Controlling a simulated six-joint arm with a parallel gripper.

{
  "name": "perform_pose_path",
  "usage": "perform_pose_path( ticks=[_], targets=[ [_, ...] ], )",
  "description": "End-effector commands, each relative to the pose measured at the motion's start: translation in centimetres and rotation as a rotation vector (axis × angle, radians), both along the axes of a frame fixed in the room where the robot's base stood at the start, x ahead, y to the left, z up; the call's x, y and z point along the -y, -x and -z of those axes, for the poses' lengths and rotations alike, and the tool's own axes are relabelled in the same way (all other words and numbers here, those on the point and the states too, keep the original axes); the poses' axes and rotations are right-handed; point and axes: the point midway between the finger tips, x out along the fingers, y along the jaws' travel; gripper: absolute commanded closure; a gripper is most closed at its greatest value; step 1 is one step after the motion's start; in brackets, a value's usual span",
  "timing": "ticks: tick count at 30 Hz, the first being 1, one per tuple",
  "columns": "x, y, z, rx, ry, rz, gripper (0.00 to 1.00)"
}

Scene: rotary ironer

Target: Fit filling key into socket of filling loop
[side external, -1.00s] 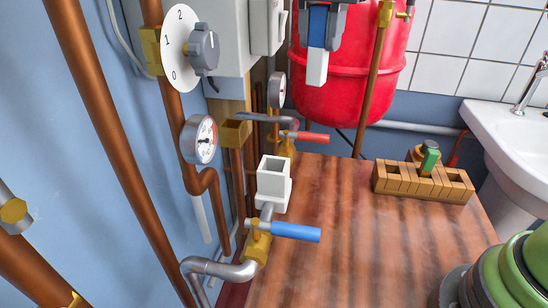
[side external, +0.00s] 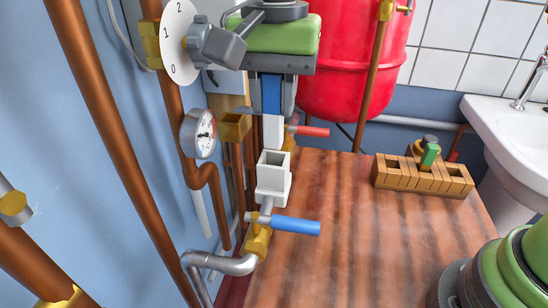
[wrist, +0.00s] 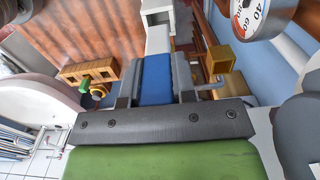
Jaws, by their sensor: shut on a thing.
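The filling key has a blue grip (side external: 271,95) and a white square shank (side external: 273,131). My gripper (side external: 271,88) is shut on the blue grip and holds the key with its shank pointing down. The filling loop's white square socket (side external: 273,180) stands open at the top, above a valve with a blue lever (side external: 296,226). The shank's lower end appears just above and behind the socket's rim in the side view; whether they touch cannot be told. In the wrist view the shank (wrist: 159,40) points toward the socket (wrist: 157,14).
A red-lever valve (side external: 310,131), a pressure gauge (side external: 198,133) and copper pipes (side external: 100,130) stand close by. A wooden slotted block (side external: 423,178) holding a green-handled item (side external: 430,155) sits on the brown worktop (side external: 340,240), whose middle is clear. A red vessel (side external: 345,75) is behind.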

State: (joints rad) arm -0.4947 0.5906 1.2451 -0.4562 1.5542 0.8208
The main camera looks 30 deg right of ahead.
Motion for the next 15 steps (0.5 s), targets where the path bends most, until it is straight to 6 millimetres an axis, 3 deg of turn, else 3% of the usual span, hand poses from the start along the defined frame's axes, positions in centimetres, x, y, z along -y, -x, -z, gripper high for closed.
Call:
perform_pose_path(
  ticks=[12, 15],
  targets=[
    [0.0, 0.1, 5.6, -0.004, 0.001, 0.001, 0.98],
    [0.0, 0.0, 6.2, -0.002, -0.001, 0.001, 0.98]
  ],
)
